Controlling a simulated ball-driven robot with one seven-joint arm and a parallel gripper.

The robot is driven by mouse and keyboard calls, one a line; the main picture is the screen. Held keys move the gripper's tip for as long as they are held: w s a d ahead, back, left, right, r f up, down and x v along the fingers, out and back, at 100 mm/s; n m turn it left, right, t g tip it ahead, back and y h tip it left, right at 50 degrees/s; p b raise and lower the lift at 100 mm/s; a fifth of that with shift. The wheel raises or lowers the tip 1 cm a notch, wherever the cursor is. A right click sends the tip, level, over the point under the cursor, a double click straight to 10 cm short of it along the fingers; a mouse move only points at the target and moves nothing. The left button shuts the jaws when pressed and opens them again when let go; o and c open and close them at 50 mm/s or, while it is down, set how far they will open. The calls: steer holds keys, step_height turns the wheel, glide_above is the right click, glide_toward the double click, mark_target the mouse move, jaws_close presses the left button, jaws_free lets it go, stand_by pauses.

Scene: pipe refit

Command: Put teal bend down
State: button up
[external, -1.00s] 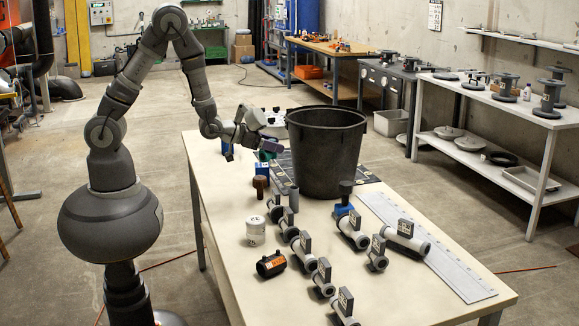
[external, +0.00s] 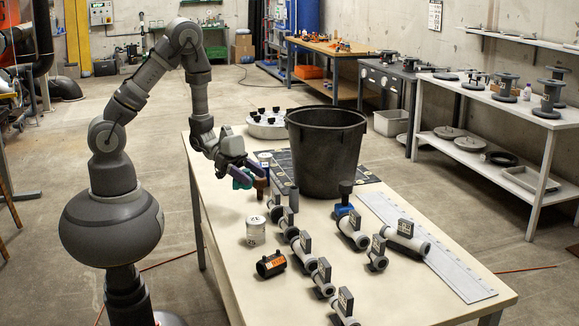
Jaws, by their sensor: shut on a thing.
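The fingers cover part of the bend. The bend looks low over the table; I cannot tell whether it touches the top. A brown upright piece (external: 261,189) stands right beside the fingertips, partly hidden by them.
A large black bin (external: 327,150) stands right of my gripper on the table (external: 222,230). A white jar (external: 255,231), a black coupling with an orange label (external: 271,264) and several grey pipe fittings (external: 302,244) stand nearer.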

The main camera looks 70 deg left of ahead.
step_height(320, 180, down, 9)
steer(key=b, duration=0.3)
steer(key=shift+f+b, duration=0.2)
steer(key=shift+b, duration=0.2)
steer(key=shift+r, duration=0.15)
